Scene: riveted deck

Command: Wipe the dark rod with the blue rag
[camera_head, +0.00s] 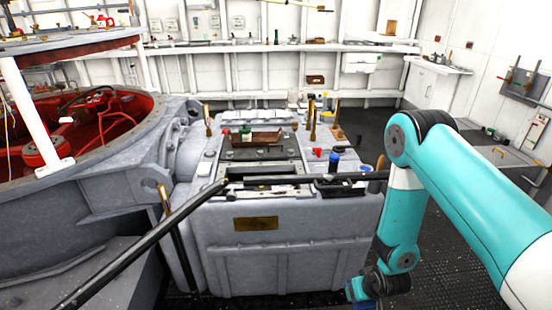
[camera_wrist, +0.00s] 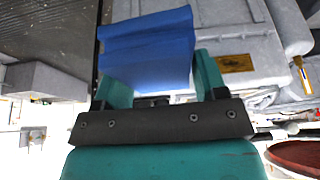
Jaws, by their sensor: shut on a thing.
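My gripper (camera_wrist: 157,74) is shut on the blue rag (camera_wrist: 150,42), a folded block between its teal fingers in the wrist view. In the head view my gripper (camera_head: 366,291) hangs low at the bottom, right of the grey console, with a bit of blue (camera_head: 353,290) at its end. A long dark rod (camera_head: 140,245) slants from the bottom left up to the console's front. A dark bar continues across the console top to the right; I cannot tell whether it is the same rod. The rag is apart from the slanting rod.
The grey console (camera_head: 285,240) fills the middle, with brass posts, a brown tray (camera_head: 262,138) and a dark blue-topped cylinder (camera_head: 333,162) on top. A large grey ring housing with a red inside (camera_head: 90,130) stands left. Dark floor (camera_head: 440,270) is open at right.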

